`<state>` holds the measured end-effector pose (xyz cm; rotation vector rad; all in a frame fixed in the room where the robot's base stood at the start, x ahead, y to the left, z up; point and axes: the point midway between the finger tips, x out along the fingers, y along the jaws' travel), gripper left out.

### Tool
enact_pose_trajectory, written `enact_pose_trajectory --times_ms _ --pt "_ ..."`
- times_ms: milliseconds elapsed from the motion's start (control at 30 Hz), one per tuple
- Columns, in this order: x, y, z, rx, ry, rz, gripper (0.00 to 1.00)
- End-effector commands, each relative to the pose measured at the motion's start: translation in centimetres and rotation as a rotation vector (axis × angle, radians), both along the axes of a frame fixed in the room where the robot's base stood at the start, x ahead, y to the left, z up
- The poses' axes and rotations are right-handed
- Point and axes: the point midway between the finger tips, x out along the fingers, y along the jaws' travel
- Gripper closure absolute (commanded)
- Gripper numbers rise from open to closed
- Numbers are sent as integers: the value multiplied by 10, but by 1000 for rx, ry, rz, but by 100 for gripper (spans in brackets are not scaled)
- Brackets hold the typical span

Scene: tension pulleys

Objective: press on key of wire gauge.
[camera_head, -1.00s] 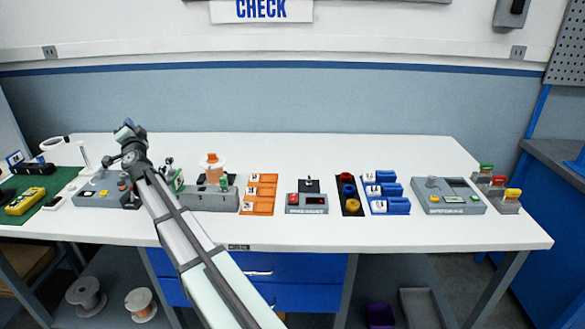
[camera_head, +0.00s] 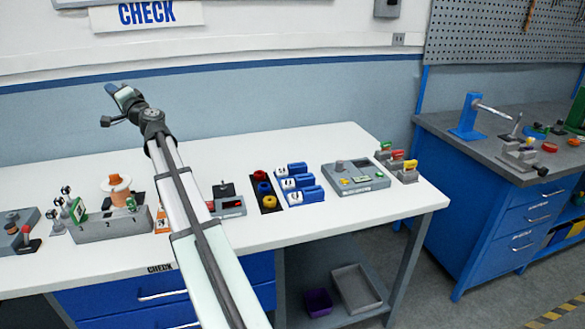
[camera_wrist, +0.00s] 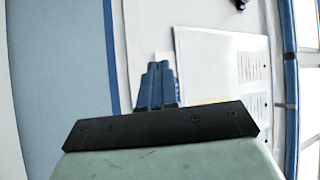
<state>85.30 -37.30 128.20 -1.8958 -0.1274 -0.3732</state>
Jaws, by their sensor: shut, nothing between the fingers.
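A small grey box with a dark display (camera_head: 230,205) stands on the white bench just right of my arm. It appears to be the wire gauge, but its label is too small to read for certain. A black piece (camera_head: 224,189) stands at its back, and my arm partly hides its left side. My gripper (camera_head: 112,88) is raised well above the back of the bench, in front of the wall and far to the upper left of the box. In the wrist view its blue fingers (camera_wrist: 158,66) are shut and empty, facing the wall and a white board.
Right of the box are a black tray with coloured rings (camera_head: 264,190), blue blocks (camera_head: 300,184), a grey keyed device (camera_head: 355,178) and coloured clips (camera_head: 398,164). The bench's front right is clear.

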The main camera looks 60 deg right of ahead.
Motion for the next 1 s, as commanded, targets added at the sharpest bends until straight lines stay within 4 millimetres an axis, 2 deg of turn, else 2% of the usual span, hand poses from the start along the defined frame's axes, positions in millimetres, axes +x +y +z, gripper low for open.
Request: enact_pose_trajectory --times_ms 33,100,267,567,867,1000 --pt "-8 -18 1 -21 4 -7 100" --pt "-19 -38 1 -52 14 -10 100" --pt "-42 -84 -5 -132 56 -21 100" --pt "-97 -170 -25 -273 170 -46 100" --pt "-166 -250 -50 -382 308 -60 100" --pt "-204 -285 -64 -422 381 -62 100"
